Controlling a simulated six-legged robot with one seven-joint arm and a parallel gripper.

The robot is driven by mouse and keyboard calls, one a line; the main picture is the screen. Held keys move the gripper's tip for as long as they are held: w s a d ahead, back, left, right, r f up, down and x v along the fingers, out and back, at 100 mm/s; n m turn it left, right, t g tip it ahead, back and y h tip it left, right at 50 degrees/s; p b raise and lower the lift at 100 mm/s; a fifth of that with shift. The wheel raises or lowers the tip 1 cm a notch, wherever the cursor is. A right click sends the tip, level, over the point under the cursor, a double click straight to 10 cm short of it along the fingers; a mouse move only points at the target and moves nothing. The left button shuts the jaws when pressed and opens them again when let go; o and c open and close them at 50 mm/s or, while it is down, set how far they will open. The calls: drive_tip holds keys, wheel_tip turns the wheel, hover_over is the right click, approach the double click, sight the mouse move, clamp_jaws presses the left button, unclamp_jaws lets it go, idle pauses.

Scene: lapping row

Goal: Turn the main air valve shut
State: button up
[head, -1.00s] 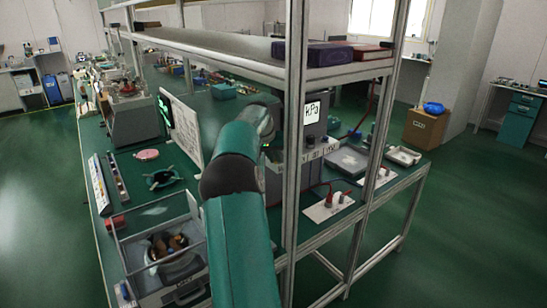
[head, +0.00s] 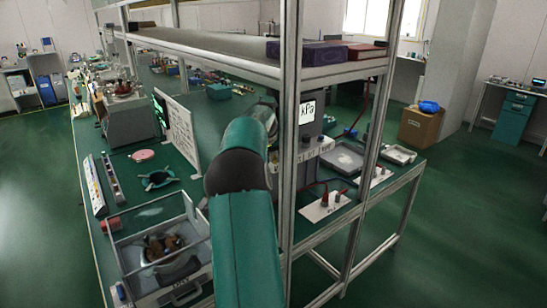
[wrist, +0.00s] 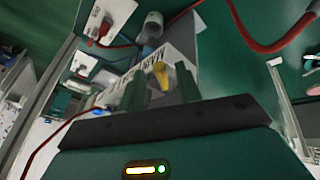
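In the wrist view a yellow valve handle (wrist: 161,76) stands out from a grey-white box with a printed label (wrist: 145,66), partly readable as "MAIN". My gripper (wrist: 162,84) is open, one finger on each side of the yellow handle in the picture, with visible gaps. I cannot tell how deep the handle sits between the fingers or whether they touch it. In the head view the grey unit with the "kPa" display (head: 307,113) stands behind the shelf post. My arm hides my gripper and the valve there.
A shelf post (head: 291,150) rises right beside my arm. An overhead shelf (head: 210,45) carries a dark box (head: 308,53). A clear-sided bin (head: 165,250) and a white panel (head: 180,135) stand left of my arm. A red hose (wrist: 265,45) curves near the gripper in the wrist view.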

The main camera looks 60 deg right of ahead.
drive_tip(key=shift+r, duration=0.1)
drive_tip(key=v, duration=1.3)
drive_tip(key=shift+a+r, duration=0.2)
drive_tip(key=shift+r, duration=0.1)
